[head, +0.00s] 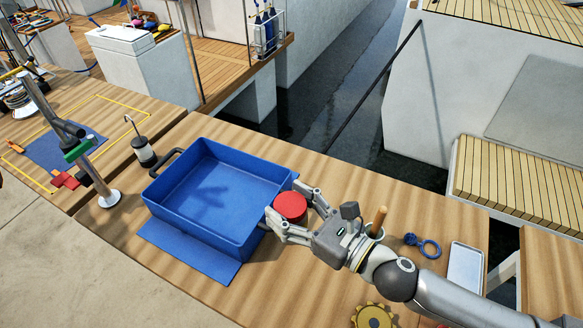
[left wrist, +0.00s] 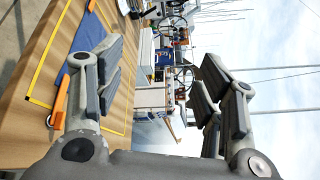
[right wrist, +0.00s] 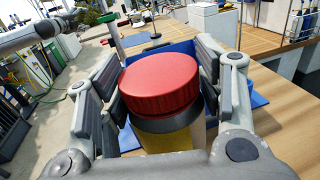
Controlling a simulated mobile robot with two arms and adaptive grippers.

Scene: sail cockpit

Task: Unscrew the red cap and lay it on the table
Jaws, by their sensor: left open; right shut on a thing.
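The red cap (head: 290,206) is between the fingers of my right gripper (head: 288,211), beside the right end of the blue tray. In the right wrist view the ribbed red cap (right wrist: 160,84) is upright between both fingers of the right gripper (right wrist: 160,95), which is shut on it. Under the cap are a dark ring (right wrist: 170,125) and a yellowish container (right wrist: 170,143). I cannot tell how tightly the cap sits on it. My left gripper (left wrist: 160,88) is open and empty in the left wrist view; I cannot make it out in the head view.
The blue tray (head: 165,213) stands on the wooden table (head: 330,295), over a blue mat (head: 180,253). Right of my right wrist lie a blue ring-shaped part (head: 430,249) and a pale tray (head: 465,268). A yellow gear (head: 372,316) is at the front. Water lies beyond the table.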

